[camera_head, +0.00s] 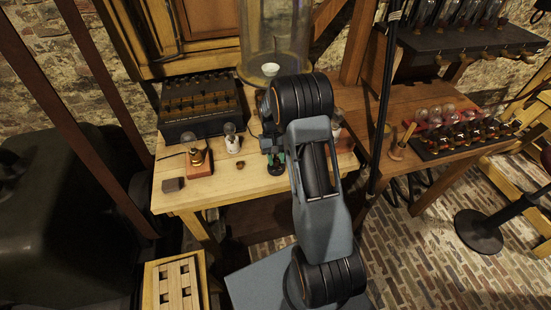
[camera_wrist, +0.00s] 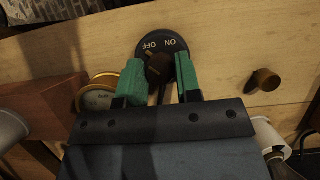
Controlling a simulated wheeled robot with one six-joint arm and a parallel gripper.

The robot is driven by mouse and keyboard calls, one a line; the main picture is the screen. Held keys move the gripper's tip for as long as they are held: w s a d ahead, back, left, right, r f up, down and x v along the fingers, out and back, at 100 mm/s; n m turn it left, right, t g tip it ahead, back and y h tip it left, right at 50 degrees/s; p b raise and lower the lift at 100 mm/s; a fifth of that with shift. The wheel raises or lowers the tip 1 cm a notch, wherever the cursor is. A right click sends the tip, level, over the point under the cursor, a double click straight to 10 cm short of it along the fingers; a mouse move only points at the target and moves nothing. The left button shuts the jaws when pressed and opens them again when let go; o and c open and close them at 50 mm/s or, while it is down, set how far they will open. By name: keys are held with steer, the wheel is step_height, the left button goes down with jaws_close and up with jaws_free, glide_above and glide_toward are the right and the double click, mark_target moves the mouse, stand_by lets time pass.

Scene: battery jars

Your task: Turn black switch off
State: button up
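The black switch is a round black disc (camera_wrist: 172,46) with white ON and OFF lettering that reads upside down in the wrist view. Its dark knob (camera_wrist: 159,68) stands between the green fingertips of my gripper (camera_wrist: 162,75). One finger is on each side of the knob, at or very near its surface; I cannot tell whether they press on it. In the head view my gripper (camera_head: 275,158) is down at the switch (camera_head: 278,172) on the wooden table (camera_head: 215,190). My gripper and wrist partly hide the switch there.
A small brown knob (camera_wrist: 264,81) and a brass-rimmed gauge (camera_wrist: 98,96) flank the switch. A bulb on a white base (camera_head: 233,144), a bulb on a wooden block (camera_head: 198,162) and a dark battery box (camera_head: 200,105) are left of my gripper. A glass jar (camera_head: 262,30) stands behind.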

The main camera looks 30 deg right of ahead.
steer(key=o, duration=0.4)
steer(key=v, duration=1.3)
steer(key=shift+w+r+b, duration=0.15)
steer(key=shift+r+b, duration=0.25)
